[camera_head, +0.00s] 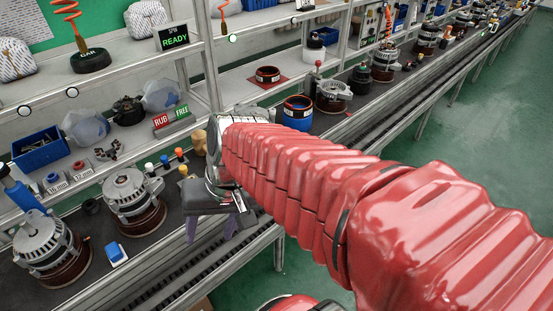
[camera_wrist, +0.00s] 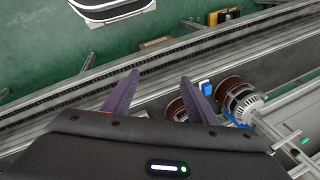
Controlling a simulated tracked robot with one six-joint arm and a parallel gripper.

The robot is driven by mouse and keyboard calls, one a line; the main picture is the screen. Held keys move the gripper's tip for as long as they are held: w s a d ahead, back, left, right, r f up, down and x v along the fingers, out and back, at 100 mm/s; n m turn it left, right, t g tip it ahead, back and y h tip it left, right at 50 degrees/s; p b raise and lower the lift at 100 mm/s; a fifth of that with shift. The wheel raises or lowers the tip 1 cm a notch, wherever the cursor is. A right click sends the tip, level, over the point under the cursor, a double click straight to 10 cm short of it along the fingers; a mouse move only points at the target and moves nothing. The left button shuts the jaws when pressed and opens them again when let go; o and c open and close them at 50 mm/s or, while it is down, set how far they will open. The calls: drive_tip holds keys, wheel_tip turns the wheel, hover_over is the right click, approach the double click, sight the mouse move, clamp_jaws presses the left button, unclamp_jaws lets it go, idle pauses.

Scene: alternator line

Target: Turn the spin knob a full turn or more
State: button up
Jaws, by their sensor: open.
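I cannot clearly pick out the spin knob in either view. A dark sign with green letters reading READY (camera_head: 174,37), its small top line seemingly SPIN, hangs at the upper shelf. Two alternators stand on the bench at the left, a nearer one (camera_head: 45,245) and another (camera_head: 131,195). My gripper (camera_head: 212,228) is over the front edge of the line, to the right of the second alternator. In the wrist view my gripper (camera_wrist: 158,76) shows two purple fingers spread apart with nothing between them. My red-sleeved arm hides part of the line.
Small coloured pegs (camera_head: 164,161) stand behind and left of my gripper. A blue-and-white block (camera_head: 116,254) lies near the front. Green floor is open at right.

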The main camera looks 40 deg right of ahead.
drive_tip(key=w+d+f+m+t+y, duration=0.75)
drive_tip(key=w+d+m, duration=0.45)
drive_tip(key=d+m, duration=0.3)
drive_tip(key=s+d+f+m+t+h, duration=0.2)
drive_tip(key=d+f+m+t+h, duration=0.2)
drive_tip(key=d+m, duration=0.4)
drive_tip(key=s+d+f+m+t+h, duration=0.2)
drive_tip(key=d+f+m+t+h, duration=0.2)
drive_tip(key=d+f+m, duration=0.4)
drive_tip(key=d+h, duration=0.1)
drive_tip(key=d, duration=0.6)
drive_tip(key=shift+f+h, duration=0.15)
drive_tip(key=shift+h, duration=0.2)
drive_tip(key=shift+d, duration=0.1)
drive_tip(key=w, duration=1.3)
drive_tip(key=shift+w+a, duration=0.25)
drive_tip(key=shift+w, duration=0.15)
